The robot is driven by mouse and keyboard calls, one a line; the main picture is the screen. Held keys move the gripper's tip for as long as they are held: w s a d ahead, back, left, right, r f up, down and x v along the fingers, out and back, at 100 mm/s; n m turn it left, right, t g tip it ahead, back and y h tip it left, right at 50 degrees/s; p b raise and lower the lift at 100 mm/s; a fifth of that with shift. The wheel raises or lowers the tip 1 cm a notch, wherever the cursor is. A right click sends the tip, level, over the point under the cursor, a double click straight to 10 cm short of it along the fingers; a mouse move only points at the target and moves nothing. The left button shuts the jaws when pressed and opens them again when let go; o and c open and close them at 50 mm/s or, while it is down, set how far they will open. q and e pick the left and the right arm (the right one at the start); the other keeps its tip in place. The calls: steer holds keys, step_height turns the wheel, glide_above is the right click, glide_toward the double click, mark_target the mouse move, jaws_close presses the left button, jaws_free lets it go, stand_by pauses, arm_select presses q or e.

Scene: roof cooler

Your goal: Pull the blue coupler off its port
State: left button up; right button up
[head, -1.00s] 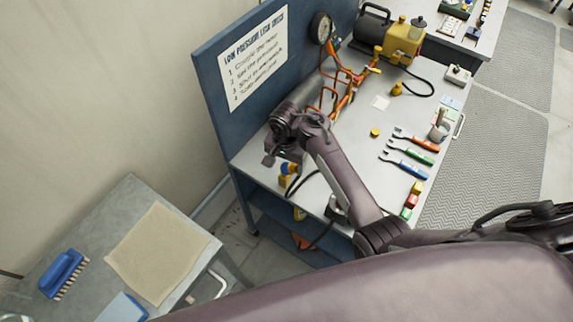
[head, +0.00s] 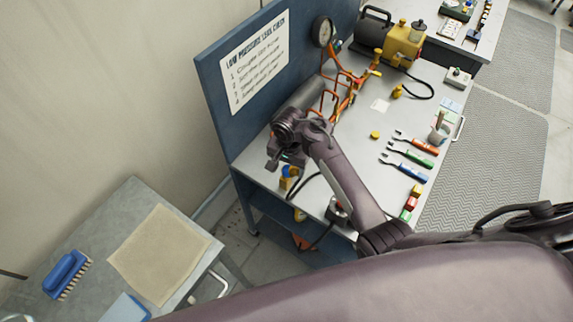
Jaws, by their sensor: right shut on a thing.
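My right gripper (head: 283,160) points down over the front left corner of the steel bench. It is shut on the blue coupler (head: 290,170), whose blue part shows just below the fingers. A yellow piece (head: 286,184) sits directly under the blue part, by a black hose. The wrist covers the top of the coupler, and I cannot tell whether it is still seated on its port. My left gripper is out of view.
Orange pipework (head: 345,90) with a gauge (head: 323,31) stands behind my wrist. A yellow pump (head: 403,44) is at the back. Several forked tools and coloured blocks lie on the right of the bench (head: 350,150). A side table (head: 120,215) holds a cloth and brush.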

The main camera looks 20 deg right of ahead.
mark_target(292, 168)
steer(key=shift+s+d+f, duration=0.1)
steer(key=shift+s+d, duration=0.1)
steer(key=shift+d, duration=0.1)
stand_by(0.9)
steer(key=c, duration=0.7)
steer(key=o, duration=1)
steer(key=shift+d, duration=0.1)
steer(key=shift+o, duration=0.2)
steer(key=shift+r, duration=0.4)
step_height(292, 168, up, 7)
steer(key=shift+r+b, duration=0.1)
steer(key=shift+b, duration=0.4)
